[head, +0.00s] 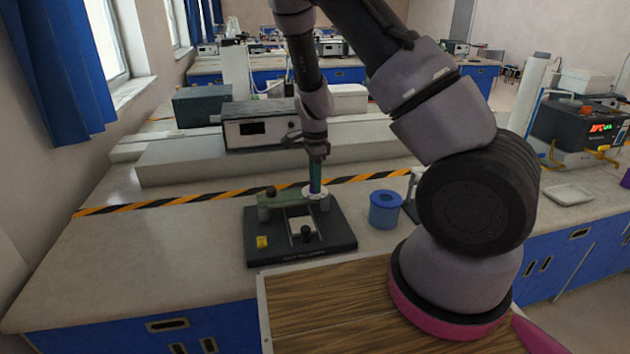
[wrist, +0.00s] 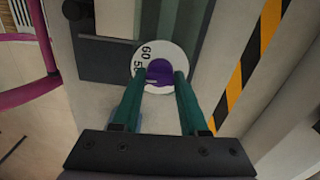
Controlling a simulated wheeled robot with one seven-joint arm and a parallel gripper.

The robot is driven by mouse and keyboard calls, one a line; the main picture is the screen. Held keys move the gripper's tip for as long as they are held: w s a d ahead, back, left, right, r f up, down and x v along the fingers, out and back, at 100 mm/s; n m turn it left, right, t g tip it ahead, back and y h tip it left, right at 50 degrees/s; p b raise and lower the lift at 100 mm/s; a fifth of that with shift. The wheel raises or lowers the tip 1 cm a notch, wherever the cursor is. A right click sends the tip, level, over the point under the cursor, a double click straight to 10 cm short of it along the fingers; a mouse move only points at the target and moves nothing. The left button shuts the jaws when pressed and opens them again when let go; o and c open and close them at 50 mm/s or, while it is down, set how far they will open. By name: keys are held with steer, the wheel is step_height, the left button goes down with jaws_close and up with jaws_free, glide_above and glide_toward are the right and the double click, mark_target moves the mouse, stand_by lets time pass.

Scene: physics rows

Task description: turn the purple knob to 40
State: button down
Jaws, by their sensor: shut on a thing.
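The purple knob (wrist: 159,73) sits in the middle of a white dial (wrist: 147,49) in the wrist view. The numbers 60 and 50 show on the dial's left side; the rest of the scale is hidden or too small to read. My gripper (wrist: 156,78) has its two green fingers shut on the knob, one on each side. In the head view my gripper (head: 316,185) points down onto the white dial (head: 314,192) at the right back of a black-based device (head: 300,250). The knob itself is hidden there by the fingers.
A blue cylindrical container (head: 384,210) stands close to the right of the device. A yellow-black striped tape (head: 150,207) runs behind it. A grey instrument box (head: 258,124) stands on a raised ledge further back. The bench (head: 130,260) is clear to the left.

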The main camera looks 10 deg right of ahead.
steer(key=n, duration=0.4)
steer(key=shift+n, duration=2)
steer(key=shift+c, duration=2.2)
jaws_free()
step_height(320, 180, up, 11)
